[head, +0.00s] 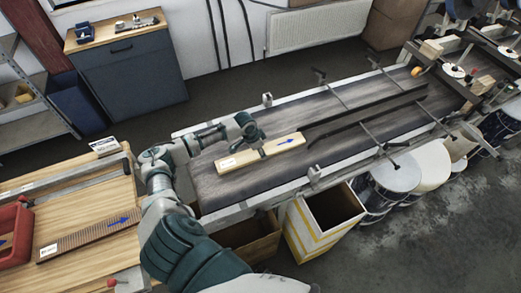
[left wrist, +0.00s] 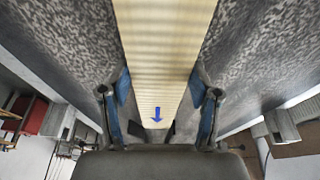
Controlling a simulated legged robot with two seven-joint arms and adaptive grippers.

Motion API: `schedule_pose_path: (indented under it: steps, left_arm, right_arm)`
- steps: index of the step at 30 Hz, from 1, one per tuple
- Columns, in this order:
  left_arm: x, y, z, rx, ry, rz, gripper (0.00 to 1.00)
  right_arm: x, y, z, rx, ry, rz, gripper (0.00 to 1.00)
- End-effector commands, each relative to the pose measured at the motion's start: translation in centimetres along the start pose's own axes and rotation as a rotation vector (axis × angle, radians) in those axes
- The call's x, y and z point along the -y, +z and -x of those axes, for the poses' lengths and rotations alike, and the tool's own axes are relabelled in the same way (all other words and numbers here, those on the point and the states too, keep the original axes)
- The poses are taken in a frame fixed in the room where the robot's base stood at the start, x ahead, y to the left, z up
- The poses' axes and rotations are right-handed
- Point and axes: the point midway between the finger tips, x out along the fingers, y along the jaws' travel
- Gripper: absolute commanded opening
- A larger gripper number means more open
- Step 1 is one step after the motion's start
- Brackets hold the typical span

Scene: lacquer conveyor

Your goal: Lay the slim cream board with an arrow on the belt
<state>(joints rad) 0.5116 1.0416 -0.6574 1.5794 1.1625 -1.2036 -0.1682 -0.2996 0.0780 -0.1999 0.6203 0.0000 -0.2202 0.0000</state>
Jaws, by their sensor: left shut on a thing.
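The slim cream board (head: 238,160) has a blue arrow near its right end and a white label near its left end. It lies flat along the near-left part of the dark belt (head: 212,188); I cannot tell whether it touches the belt or is just above it. My left gripper (head: 262,152) is shut across the board's middle from above. In the left wrist view the board (left wrist: 165,45) runs between the two blue-padded fingers (left wrist: 162,105), with its arrow close to the palm. The right gripper is not in view.
Dark guide bars (head: 365,107) stretch over the belt to the right of the board. A wooden table (head: 120,195) on the left bears a brown ribbed board (head: 85,237) with an arrow and a red bin (head: 17,222). An open box (head: 325,225) stands below the belt's near edge.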

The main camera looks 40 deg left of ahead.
Motion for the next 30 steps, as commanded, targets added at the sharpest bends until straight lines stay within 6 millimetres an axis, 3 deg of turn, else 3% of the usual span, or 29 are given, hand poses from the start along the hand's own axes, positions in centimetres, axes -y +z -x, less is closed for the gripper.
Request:
schedule_pose_path:
  steps: [5, 6, 9, 21, 26, 30]
  left_arm:
    - [0.0, 0.0, 0.0, -0.001, 0.000, 0.000, 0.05]
    - [0.0, 0.0, -0.1, 0.001, 0.001, 0.000, 0.64]
    - [0.0, 0.0, -0.1, 0.001, 0.001, 0.000, 0.87]
    - [0.0, 0.0, 0.5, 0.000, 0.000, -0.001, 0.87]
    - [0.1, 0.0, 3.1, -0.001, -0.002, -0.001, 0.87]
    - [0.1, 0.0, 6.4, 0.000, -0.002, -0.001, 0.87]
  right_arm:
    - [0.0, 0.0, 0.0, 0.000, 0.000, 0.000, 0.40]
    - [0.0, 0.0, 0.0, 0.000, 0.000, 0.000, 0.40]
    - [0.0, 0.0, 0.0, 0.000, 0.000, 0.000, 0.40]
    - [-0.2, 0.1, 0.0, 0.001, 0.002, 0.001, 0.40]
    - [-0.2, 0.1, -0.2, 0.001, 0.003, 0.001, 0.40]
    - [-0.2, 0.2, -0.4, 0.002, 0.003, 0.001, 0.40]
